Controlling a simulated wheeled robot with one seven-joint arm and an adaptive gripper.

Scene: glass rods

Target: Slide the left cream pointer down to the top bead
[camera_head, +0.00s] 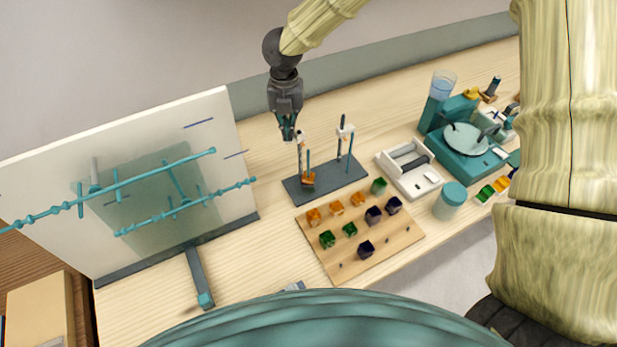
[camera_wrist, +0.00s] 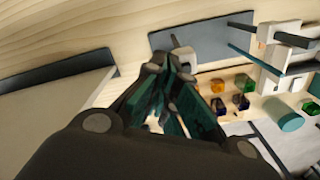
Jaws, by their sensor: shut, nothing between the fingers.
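The left cream pointer (camera_head: 302,134) sits high on the left upright rod of a dark base (camera_head: 326,184) in the head view. An orange bead (camera_head: 308,179) is low on that rod, near the base. My gripper (camera_head: 289,136) is shut and empty, pointing down just left of the left pointer. Whether it touches the pointer is unclear. In the wrist view, a pale block that looks like the left pointer (camera_wrist: 183,57) shows just past the fingertips (camera_wrist: 170,75), partly hidden by them.
A second cream pointer (camera_head: 345,131) is high on the right rod. A wooden board (camera_head: 385,250) with several coloured cubes lies in front. A white panel (camera_head: 225,130) with teal rods stands left. A white device (camera_head: 410,170) and a teal machine (camera_head: 465,155) stand right.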

